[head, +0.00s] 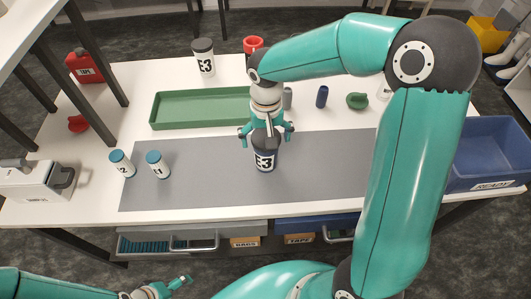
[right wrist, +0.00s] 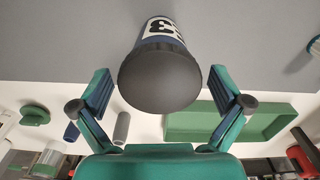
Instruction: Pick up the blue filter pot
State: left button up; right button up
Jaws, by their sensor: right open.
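The blue filter pot (head: 264,161) stands upright on the grey mat (head: 330,165), with a dark lid and a white E3 label. My right gripper (head: 265,132) is above and behind it, with its fingers spread. In the right wrist view the pot's round dark lid (right wrist: 160,80) shows between the fingers of the open right gripper (right wrist: 160,92), with a gap on both sides. The gripper partly hides the pot's top in the head view. My left gripper (head: 180,283) is low at the front left, away from the pot; its opening is too small to judge.
A white E3 pot (head: 204,63) stands behind the green tray (head: 175,123). Two blue-capped white jars (head: 157,166) stand on the left. A dark blue bottle (head: 322,97) and green item (head: 357,101) are behind the mat. A blue READY bin (head: 490,150) is at right.

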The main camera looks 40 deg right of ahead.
notch_tip(320, 180, down, 3)
jog(key=shift+f, duration=0.2)
jog(key=c, duration=1.2)
